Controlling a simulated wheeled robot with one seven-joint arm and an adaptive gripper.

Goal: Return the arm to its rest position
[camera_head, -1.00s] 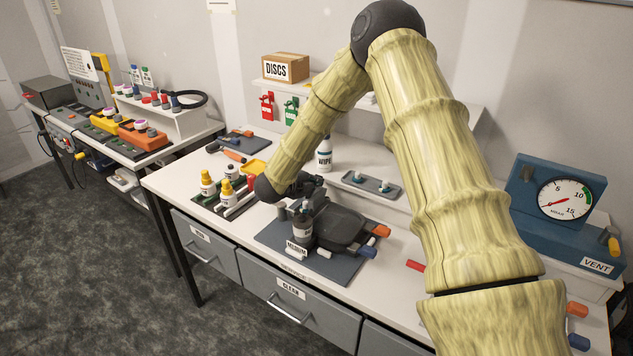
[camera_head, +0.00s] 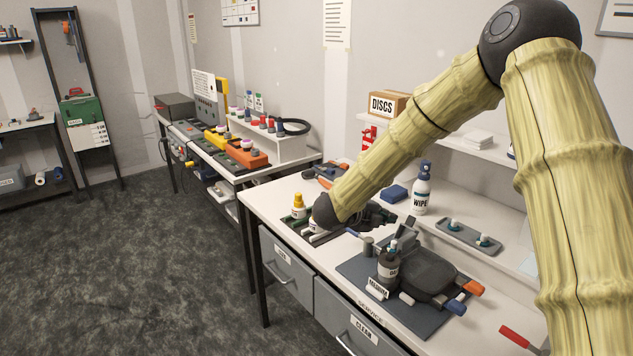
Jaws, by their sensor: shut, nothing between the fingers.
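My arm comes in from the right side of the head view, bends at a dark elbow high at the upper right and slopes down left to a dark wrist joint. My gripper (camera_head: 378,216) is small, dark and partly hidden behind the wrist; it is shut and empty. It is over the bench (camera_head: 259,203), beyond the dark bottle (camera_head: 389,266) and right of the yellow-capped bottle (camera_head: 298,206). The wrist covers part of a second bottle there. I cannot tell the gap between gripper and bench top.
A blue mat (camera_head: 426,324) holds a dark device (camera_head: 425,272) with orange and blue ends. Behind stand a WIPE bottle (camera_head: 421,190), a grey tray (camera_head: 467,238) and a DISCS box (camera_head: 387,105) on a shelf. A second bench (camera_head: 245,176) stands left. The floor is open.

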